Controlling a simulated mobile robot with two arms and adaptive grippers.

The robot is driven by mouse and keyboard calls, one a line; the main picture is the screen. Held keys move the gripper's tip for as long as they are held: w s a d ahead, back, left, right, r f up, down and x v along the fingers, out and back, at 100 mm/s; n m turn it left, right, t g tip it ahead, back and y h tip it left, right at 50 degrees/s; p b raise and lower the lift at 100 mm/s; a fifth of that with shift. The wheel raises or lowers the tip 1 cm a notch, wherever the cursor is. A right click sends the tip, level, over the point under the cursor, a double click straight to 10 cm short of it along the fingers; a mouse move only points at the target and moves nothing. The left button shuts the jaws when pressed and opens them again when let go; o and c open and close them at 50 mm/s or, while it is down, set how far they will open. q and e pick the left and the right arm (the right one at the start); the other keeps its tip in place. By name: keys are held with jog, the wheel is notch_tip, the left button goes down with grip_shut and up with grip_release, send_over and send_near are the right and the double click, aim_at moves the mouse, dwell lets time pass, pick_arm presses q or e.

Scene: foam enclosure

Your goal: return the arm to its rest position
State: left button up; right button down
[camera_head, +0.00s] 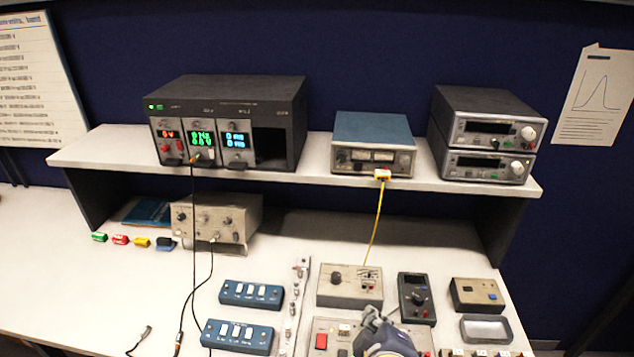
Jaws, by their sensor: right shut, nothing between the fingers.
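My right gripper (373,318) shows at the bottom, a little right of the middle. It is shut with nothing visible between its fingers. It is over the bench top, in front of a beige box with a round knob (338,292) and just left of a dark handheld meter (415,296). It partly covers a panel with a red switch (321,341). I cannot tell whether it touches that panel. My left gripper is not in view.
A shelf (110,150) carries a black module rack (225,95), a blue-topped instrument (372,128) and two stacked units (487,130). A yellow cable (377,225) hangs down near my gripper; black cables (193,250) hang further left. The left bench is mostly clear.

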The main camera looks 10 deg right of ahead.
jog(key=s+d+f+m+g+y, duration=0.35)
jog(key=s+f+m+g, duration=0.4)
jog(key=s+f, duration=0.85)
notch_tip(320, 180, down, 28)
jog(key=s+g+b, duration=0.1)
jog(key=s+b, duration=0.1)
jog(key=b, duration=0.3)
jog(key=s+d+f+g+b, duration=0.1)
jog(key=s+f+b, duration=0.1)
jog(key=s+f, duration=0.6)
jog(key=s+d+f+b, duration=0.1)
jog(key=s+f, duration=0.8)
jog(key=f, duration=0.4)
jog(key=shift+d+f+n+g+b, duration=0.2)
jog(key=shift+d+n+g+b, duration=0.15)
jog(key=shift+n, duration=0.1)
jog(key=shift+h, duration=0.25)
